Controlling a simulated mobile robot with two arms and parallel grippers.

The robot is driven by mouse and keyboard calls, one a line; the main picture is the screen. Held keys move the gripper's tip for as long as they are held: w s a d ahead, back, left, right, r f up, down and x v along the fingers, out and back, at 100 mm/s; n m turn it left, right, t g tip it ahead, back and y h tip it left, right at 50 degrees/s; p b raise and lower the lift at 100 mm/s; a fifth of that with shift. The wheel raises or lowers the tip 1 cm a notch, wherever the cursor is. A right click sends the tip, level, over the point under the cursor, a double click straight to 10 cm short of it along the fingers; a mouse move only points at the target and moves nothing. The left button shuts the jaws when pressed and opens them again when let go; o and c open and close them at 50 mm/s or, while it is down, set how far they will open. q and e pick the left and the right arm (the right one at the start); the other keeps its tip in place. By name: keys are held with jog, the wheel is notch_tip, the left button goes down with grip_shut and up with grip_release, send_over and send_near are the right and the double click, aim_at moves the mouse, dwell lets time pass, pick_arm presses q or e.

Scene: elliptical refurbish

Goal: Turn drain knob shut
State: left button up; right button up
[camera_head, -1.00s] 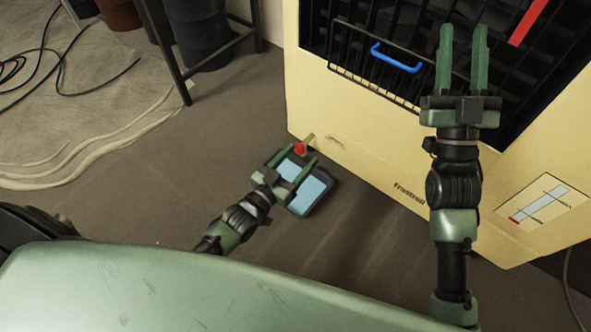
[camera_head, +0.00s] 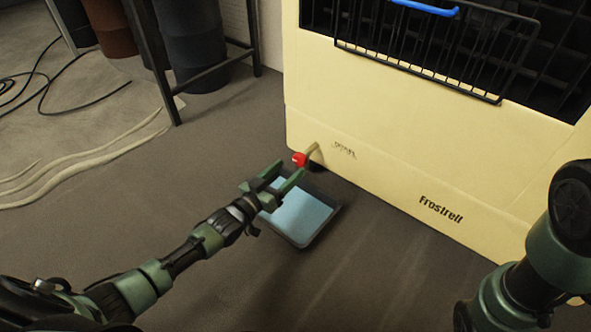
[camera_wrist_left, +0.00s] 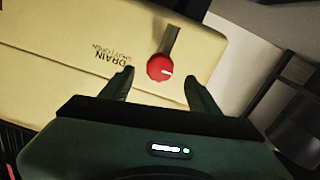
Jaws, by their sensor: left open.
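The red drain knob (camera_head: 299,159) sits on the end of a short spout (camera_head: 312,149) low on the cream cabinet. In the left wrist view the knob (camera_wrist_left: 160,68) shows a white mark pointing right, beside the printed words DRAIN and SHUT/OPEN. My left gripper (camera_head: 285,176) is open and close to the knob. In the wrist view its fingers (camera_wrist_left: 157,82) stand on either side of the knob, with gaps, and nothing is held. My right arm shows at the right edge; its gripper is outside the view.
A tray of pale blue liquid (camera_head: 327,222) lies on the floor under the spout and left gripper. The cream cabinet (camera_head: 400,130) stands behind, with a black wire basket (camera_head: 430,62). A dark stand (camera_head: 160,75) and cables are at the left. Floor at front is clear.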

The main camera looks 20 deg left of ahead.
aim_at(298, 162)
pick_arm(q)
jog(key=x, duration=0.1)
jog(key=b+x, duration=0.2)
jog(key=shift+w+d+f, duration=0.1)
jog(key=shift+w+f, duration=0.15)
jog(key=shift+w, duration=0.1)
jog(key=shift+w+d+r, duration=0.15)
jog(key=shift+w, duration=0.15)
grip_shut()
